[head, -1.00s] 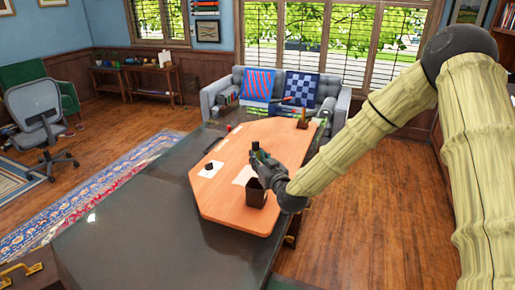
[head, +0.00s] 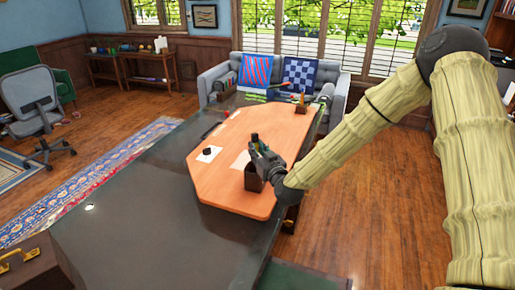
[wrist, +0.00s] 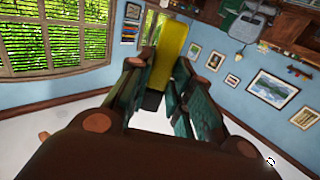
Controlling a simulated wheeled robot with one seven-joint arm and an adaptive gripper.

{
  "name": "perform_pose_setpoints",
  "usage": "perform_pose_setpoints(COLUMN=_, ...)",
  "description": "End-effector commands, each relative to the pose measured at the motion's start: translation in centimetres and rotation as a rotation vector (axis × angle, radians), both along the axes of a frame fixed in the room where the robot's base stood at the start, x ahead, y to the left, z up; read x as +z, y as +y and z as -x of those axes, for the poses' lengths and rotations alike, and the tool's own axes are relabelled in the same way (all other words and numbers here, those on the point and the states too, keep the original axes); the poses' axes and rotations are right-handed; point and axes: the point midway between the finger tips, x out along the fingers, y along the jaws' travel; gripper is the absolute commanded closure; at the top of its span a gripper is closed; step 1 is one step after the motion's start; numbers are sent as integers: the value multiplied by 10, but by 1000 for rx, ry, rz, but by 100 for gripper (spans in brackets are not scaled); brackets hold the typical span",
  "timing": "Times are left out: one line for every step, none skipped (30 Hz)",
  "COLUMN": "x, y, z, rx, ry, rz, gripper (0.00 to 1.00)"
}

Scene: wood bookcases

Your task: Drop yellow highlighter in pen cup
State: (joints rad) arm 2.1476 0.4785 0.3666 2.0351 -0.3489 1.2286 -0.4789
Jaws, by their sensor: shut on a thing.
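The yellow highlighter (wrist: 170,52) is between the fingers of my gripper (wrist: 158,78) in the wrist view, with its yellow body sticking out past them and a dark end nearer the palm. My gripper (head: 258,152) is shut on it. In the head view only a small dark and yellowish tip of the highlighter shows above the fingers. The pen cup (head: 253,182) is a dark brown, box-like holder on the orange desk mat. My gripper is just above and in front of it, hiding part of its top. I cannot tell whether they touch.
The orange desk mat (head: 235,203) lies on a dark, glossy desk (head: 140,205). A white paper with a small black object (head: 208,151) lies left of the cup. A small holder with pencils (head: 300,101) stands at the mat's far end. The near desk is clear.

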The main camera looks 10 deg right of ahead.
Motion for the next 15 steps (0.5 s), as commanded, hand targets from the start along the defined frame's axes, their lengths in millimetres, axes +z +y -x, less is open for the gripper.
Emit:
perform_pose_setpoints(x=-5, y=0, z=0, rx=0, ry=0, rz=0, gripper=92)
perform_pose_setpoints(x=-6, y=0, z=0, rx=0, ry=0, rz=0, gripper=92)
perform_pose_setpoints(x=-9, y=0, z=0, rx=-1, ry=0, rz=0, gripper=92)
perform_pose_setpoints(x=-11, y=0, z=0, rx=-1, ry=0, rz=-1, gripper=92)
perform_pose_setpoints(x=-13, y=0, z=0, rx=-1, ry=0, rz=-1, gripper=92)
perform_pose_setpoints(x=-15, y=0, z=0, rx=-1, ry=1, rz=-1, gripper=92)
perform_pose_setpoints(x=-18, y=0, z=0, rx=-1, ry=1, rz=0, gripper=92)
perform_pose_setpoints(x=-20, y=0, z=0, rx=0, ry=0, rz=0, gripper=92)
perform_pose_setpoints(x=-22, y=0, z=0, rx=0, ry=0, rz=0, gripper=92)
perform_pose_setpoints(x=-24, y=0, z=0, rx=-1, ry=0, rz=0, gripper=92)
perform_pose_setpoints(x=-26, y=0, z=0, rx=-1, ry=0, rz=0, gripper=92)
perform_pose_setpoints(x=-28, y=0, z=0, rx=-1, ry=0, rz=0, gripper=92)
perform_pose_setpoints(x=-30, y=0, z=0, rx=-1, ry=1, rz=0, gripper=92)
perform_pose_setpoints(x=-32, y=0, z=0, rx=-1, ry=1, rz=0, gripper=92)
perform_pose_setpoints(x=-34, y=0, z=0, rx=-1, ry=1, rz=0, gripper=92)
